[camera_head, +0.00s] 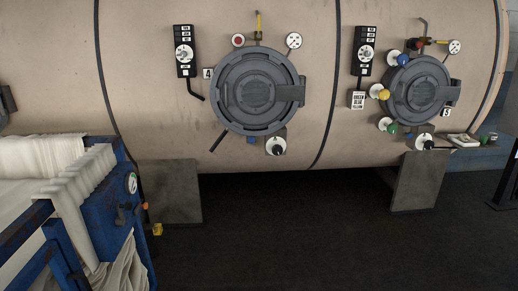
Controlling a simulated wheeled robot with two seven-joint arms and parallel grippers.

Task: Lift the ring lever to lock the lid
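A round dark grey lid (240,110) sits flat against the opening in the beige dyeing vessel, in the upper middle of the view, beside a label reading 4. A thin dark lever (217,141) sticks out from its rim at the lower left and slants downward; I cannot tell for certain whether it is the ring lever. A grey hinge block (291,92) is on the lid's right side. A smaller round lid (412,88) is at the right, near a label reading 5. Neither of my grippers is in view.
A blue cart (112,212) with white fabric (80,187) stands at the lower left. Grey support blocks (174,190) and (419,181) stand under the vessel (170,120). Control panels (185,72), gauges and valves surround the lids. The dark floor (300,245) in front is clear.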

